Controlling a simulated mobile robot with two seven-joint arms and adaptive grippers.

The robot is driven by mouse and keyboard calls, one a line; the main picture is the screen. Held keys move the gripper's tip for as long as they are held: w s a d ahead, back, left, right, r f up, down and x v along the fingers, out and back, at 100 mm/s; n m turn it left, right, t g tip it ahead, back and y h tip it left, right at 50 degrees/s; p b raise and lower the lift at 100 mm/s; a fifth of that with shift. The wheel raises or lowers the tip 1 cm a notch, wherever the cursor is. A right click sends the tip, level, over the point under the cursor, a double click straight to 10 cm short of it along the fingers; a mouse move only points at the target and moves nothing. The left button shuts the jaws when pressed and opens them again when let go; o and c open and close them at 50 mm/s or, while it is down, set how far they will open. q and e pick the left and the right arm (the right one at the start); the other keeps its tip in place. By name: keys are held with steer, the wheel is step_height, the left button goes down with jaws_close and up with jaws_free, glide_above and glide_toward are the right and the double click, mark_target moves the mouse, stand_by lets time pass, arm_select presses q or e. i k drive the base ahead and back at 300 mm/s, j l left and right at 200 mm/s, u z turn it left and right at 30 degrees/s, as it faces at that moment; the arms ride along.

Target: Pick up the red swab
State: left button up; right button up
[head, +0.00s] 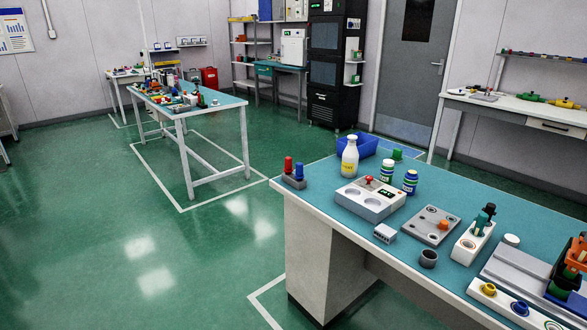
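A red-topped upright piece (288,166) stands beside a blue-topped one (299,170) in a small grey holder (293,182). Another small red part (368,180) is on the white device with round wells (371,205). Neither of my grippers shows in the head view.
A white bottle (350,160), blue bin (362,146) and striped jars (387,172) stand behind the device. Green floor left of the bench is clear; a cluttered table (225,102) stands further back.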

mark_target(289, 169)
steer(key=i+j+z, duration=0.2)
steer(key=z, duration=0.15)
steer(key=i+j+z, duration=0.15)
steer(key=z, duration=0.25)
steer(key=i+j+z, duration=0.1)
steer(key=j, duration=0.25)
steer(key=i+j+z, duration=0.1)
steer(key=j, duration=0.25)
steer(key=i+j+z, duration=0.1)
steer(key=j, duration=0.25)
steer(key=i+j, duration=0.1)
steer(key=j, duration=0.25)
steer(key=i+j, duration=0.1)
steer(key=j, duration=0.3)
steer(key=i+j+z, duration=0.1)
steer(key=j, duration=0.25)
steer(key=i+j, duration=0.15)
steer(key=j, duration=0.25)
steer(key=i+j, duration=0.1)
steer(key=j, duration=0.25)
steer(key=z, duration=0.05)
